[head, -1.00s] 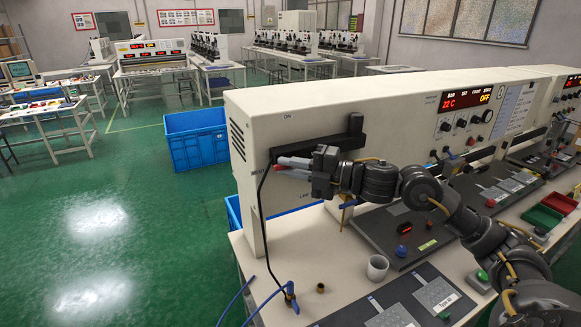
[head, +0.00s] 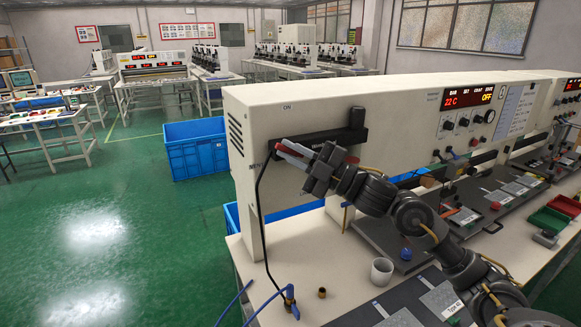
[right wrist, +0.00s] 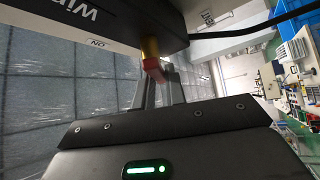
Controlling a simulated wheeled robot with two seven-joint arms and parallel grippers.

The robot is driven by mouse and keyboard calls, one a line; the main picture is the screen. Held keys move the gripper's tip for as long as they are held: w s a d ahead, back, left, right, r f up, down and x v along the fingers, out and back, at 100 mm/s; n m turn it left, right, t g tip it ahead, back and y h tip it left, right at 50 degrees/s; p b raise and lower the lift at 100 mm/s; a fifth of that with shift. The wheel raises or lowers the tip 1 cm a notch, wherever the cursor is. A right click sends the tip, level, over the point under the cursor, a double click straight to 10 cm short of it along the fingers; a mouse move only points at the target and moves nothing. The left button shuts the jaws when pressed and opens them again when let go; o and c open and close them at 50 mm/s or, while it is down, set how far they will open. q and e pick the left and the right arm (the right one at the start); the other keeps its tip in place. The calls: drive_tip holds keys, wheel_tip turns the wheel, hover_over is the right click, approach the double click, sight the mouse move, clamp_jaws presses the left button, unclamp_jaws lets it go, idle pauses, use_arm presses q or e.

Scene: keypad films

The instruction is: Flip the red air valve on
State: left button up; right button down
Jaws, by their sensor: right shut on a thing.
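The red valve handle (head: 283,149) is at the left end of the cream machine, by a black bar (head: 340,136). In the right wrist view the red handle (right wrist: 156,70) hangs below a brass stem (right wrist: 150,47). The gripper hides part of the handle and panel. An "ON" label (head: 287,106) is above. My left gripper is not in view.
A black cable (head: 258,205) hangs from the bar. A blue-handled fitting (head: 290,293) with blue hose is at the bench's front left. A white cup (head: 382,270) and brass piece (head: 322,292) stand on the bench. Blue crates (head: 196,148) stand on the floor behind.

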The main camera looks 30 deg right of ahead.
drive_tip(key=shift+s+d+r+m+t+h+b, duration=0.1)
drive_tip(key=shift+d+r+m+t+h+b, duration=0.25)
drive_tip(key=shift+m+t+h, duration=2)
drive_tip(key=shift+w+d+r+m+t+h+b, duration=0.1)
drive_tip(key=shift+d+m+t+h+b, duration=0.6)
drive_tip(key=shift+m+h, duration=3.15)
drive_tip(key=shift+s+d+r+m+t+h+b, duration=0.2)
drive_tip(key=shift+m+t+h, duration=1.35)
drive_tip(key=shift+m, duration=3.25)
drive_tip(key=shift+w, duration=0.1)
drive_tip(key=c, duration=1.4)
unclamp_jaws()
drive_tip(key=shift+r, duration=0.1)
drive_tip(key=shift+c, duration=0.2)
